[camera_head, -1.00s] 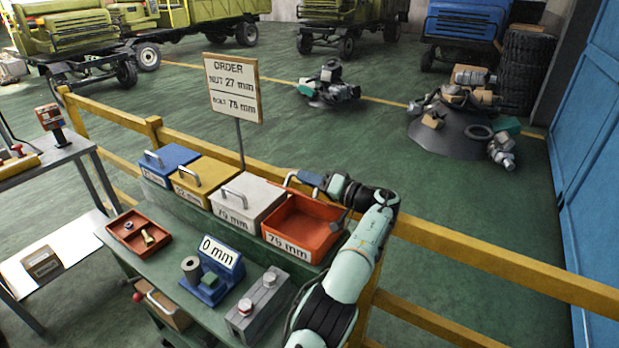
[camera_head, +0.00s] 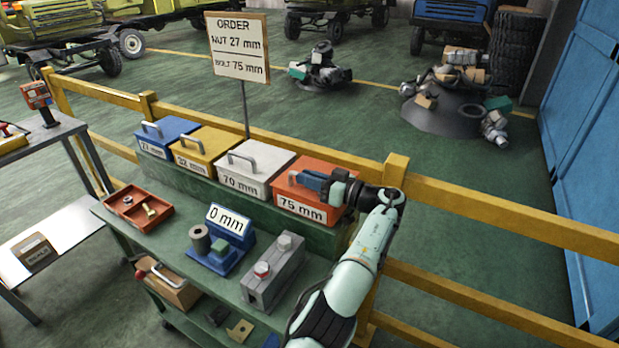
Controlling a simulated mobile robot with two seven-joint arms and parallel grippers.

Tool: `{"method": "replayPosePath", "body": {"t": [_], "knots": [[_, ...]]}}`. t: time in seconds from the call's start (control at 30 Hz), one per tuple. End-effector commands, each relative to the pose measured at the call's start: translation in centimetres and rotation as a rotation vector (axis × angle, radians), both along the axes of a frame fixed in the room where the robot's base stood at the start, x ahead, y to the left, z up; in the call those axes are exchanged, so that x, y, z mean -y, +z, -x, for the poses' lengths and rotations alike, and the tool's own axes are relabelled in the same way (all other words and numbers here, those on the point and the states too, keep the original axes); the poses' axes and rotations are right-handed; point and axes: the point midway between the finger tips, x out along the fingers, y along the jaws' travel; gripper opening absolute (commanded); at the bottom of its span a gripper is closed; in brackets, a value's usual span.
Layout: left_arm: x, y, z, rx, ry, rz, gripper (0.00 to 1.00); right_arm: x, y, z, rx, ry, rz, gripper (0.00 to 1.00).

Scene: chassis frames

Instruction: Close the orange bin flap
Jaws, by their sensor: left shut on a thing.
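The orange bin (camera_head: 301,208), labelled 75 mm, stands at the right end of the row of bins. Its orange flap (camera_head: 325,167) lies down over the top, so the inside is hidden. My left gripper (camera_head: 303,180) is at the flap's front part and shut on the grey handle (camera_head: 292,177). The fingers partly hide the handle, and my arm comes from the lower right past the bin's right side. I cannot tell whether a thin gap is left under the flap. My right gripper is not in view.
White (camera_head: 242,182), yellow (camera_head: 191,158) and blue (camera_head: 155,146) bins with closed tops stand left of the orange one. A yellow rail (camera_head: 480,217) runs behind. A blue gauge (camera_head: 229,222), a grey block (camera_head: 273,276) and a red tray (camera_head: 125,208) are on the bench in front.

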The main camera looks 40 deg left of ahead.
Motion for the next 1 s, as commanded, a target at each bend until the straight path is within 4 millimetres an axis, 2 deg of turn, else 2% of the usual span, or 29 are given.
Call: {"method": "replayPosePath", "body": {"t": [0.53, 0.57, 0.6, 0.63, 1.0], "knots": [[-0.06, -0.57, 0.14, 0.020, 0.008, -0.002, 0.00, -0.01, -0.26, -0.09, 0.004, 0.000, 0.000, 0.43], [-0.06, -0.59, 0.13, 0.019, 0.008, -0.001, 0.22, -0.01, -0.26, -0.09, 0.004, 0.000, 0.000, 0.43], [-0.06, -0.63, 0.13, 0.019, 0.008, -0.001, 0.35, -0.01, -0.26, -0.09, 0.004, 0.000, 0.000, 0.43], [-0.06, -0.63, 0.12, 0.019, 0.007, -0.001, 0.40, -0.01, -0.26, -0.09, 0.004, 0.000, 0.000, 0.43], [0.62, -0.43, -0.08, 0.022, 0.001, -0.002, 0.40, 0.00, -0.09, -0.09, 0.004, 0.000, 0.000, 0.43]]}}
